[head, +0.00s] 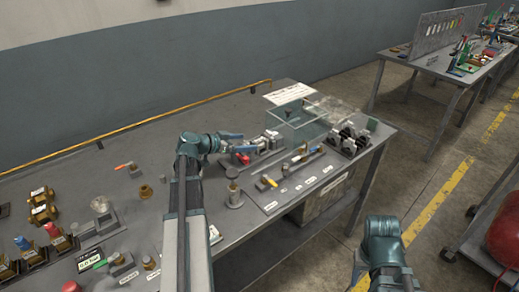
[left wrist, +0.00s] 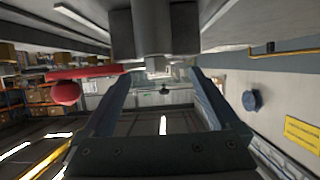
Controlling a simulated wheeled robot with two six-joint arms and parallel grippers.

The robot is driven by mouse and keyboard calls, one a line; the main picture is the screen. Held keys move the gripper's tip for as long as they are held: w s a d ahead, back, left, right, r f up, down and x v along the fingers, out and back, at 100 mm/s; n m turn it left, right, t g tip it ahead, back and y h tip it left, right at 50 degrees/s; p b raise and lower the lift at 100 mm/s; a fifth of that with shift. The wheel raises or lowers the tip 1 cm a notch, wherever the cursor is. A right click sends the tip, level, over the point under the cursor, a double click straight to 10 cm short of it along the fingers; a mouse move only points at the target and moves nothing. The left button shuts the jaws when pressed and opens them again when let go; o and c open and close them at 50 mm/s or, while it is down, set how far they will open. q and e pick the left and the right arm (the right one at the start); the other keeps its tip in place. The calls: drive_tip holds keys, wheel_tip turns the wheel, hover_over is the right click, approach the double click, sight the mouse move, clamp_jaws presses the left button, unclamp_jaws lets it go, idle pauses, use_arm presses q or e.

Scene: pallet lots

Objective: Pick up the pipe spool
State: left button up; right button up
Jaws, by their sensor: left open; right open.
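My right gripper is out of view.
A clear box (head: 312,115) stands behind my left gripper. A dark board with tools (head: 300,185) lies right of the grey piece. Brass fittings (head: 42,210) and small parts crowd the bench's left. A yellow rail (head: 150,122) runs along the back, with bare bench before it.

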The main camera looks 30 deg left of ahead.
sight(259, 140)
use_arm(q)
drive_tip(key=shift+w+d+f, duration=0.2)
drive_tip(key=shift+w+d, duration=0.05)
drive_tip(key=shift+w, duration=0.15)
drive_tip(key=shift+w+f, duration=0.2)
drive_tip(key=shift+w, duration=0.2)
drive_tip(key=shift+d, duration=0.1)
drive_tip(key=b+x, duration=0.1)
drive_tip(key=x, duration=0.1)
drive_tip(key=b+x, duration=0.1)
drive_tip(key=x, duration=0.2)
drive_tip(key=shift+w+d+r, duration=0.1)
drive_tip(key=shift+w+r, duration=0.05)
drive_tip(key=shift+r, duration=0.15)
clamp_jaws()
